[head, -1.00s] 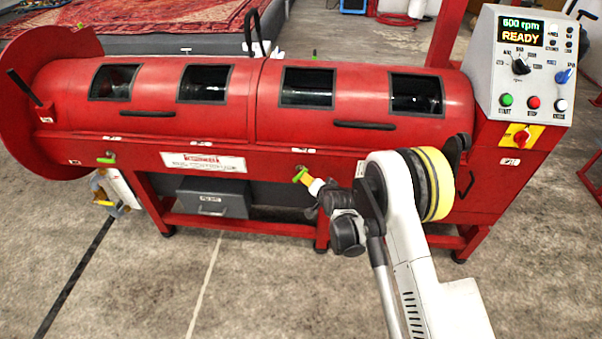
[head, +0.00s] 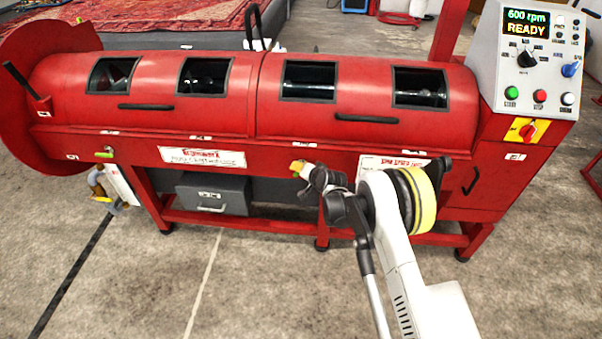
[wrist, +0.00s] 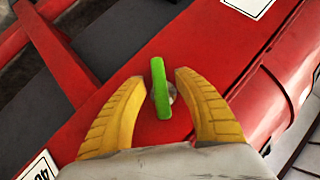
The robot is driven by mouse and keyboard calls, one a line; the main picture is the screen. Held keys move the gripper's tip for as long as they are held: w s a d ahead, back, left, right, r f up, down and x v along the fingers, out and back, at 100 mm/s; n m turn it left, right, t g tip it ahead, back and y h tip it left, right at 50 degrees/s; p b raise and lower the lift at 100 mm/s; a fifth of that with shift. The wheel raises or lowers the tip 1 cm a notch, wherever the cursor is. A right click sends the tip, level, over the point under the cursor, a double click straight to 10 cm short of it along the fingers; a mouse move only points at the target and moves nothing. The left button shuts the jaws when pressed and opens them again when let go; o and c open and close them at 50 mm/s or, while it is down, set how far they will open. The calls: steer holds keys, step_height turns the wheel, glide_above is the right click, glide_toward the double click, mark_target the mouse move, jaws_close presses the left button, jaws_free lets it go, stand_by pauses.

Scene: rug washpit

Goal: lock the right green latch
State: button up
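The right green latch (wrist: 161,88) is a small bright green bar on a round pivot on the red front rail of the machine. In the wrist view it stands nearly upright in the picture. My gripper (wrist: 160,77) is open, with one yellow finger on each side of the bar and a visible gap to both. In the head view my gripper (head: 298,169) is at the rail below the middle of the drum and hides most of this latch. The left green latch (head: 104,155) sits on the same rail at the far left, its bar roughly level.
The red drum cover (head: 210,110) with dark windows and black handles lies above the rail. The control panel (head: 527,60) at the right reads 600 rpm READY. A grey drawer box (head: 212,197) hangs below the rail. The floor in front is clear.

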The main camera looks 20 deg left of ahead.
jaws_close()
steer(key=shift+m+y, duration=0.7)
steer(key=shift+y, duration=0.4)
jaws_free()
